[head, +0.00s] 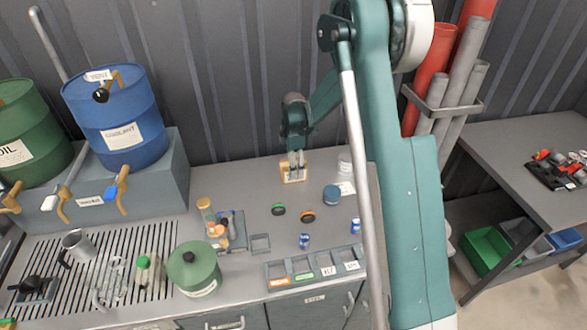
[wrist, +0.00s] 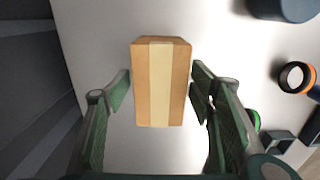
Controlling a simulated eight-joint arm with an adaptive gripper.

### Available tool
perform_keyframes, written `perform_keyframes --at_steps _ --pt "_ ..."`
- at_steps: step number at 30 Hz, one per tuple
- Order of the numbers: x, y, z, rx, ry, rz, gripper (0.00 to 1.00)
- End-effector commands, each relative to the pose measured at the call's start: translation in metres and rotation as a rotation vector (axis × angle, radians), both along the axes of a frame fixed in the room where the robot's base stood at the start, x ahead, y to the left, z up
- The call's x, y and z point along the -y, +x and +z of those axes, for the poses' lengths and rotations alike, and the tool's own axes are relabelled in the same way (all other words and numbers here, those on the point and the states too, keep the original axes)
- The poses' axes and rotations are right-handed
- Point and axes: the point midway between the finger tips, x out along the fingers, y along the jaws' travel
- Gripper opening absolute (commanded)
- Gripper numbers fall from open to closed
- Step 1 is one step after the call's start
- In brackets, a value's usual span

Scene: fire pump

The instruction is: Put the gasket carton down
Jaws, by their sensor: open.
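The gasket carton (wrist: 160,80) is a small brown box with a pale tape stripe down its middle. In the head view the carton (head: 293,175) stands on the grey bench top (head: 335,240) near the back wall. My gripper (wrist: 160,88) is open, with one finger on each side of the carton and a visible gap on both sides. In the head view my gripper (head: 296,165) points down over the carton and partly hides it.
A dark blue round container (head: 331,195) stands right of the carton. A row of bins (head: 315,268) lines the front edge. Clear bench lies left of the carton.

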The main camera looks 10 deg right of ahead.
Motion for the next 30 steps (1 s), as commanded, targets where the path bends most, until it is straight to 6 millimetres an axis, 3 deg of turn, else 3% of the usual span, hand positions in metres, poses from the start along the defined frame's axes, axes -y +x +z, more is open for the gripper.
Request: perform_keyframes --at_steps 18,30 --pt "0.0 0.0 0.09 0.0 0.0 0.0 0.54" --pt "0.0 0.0 0.111 0.0 0.0 0.0 0.54"
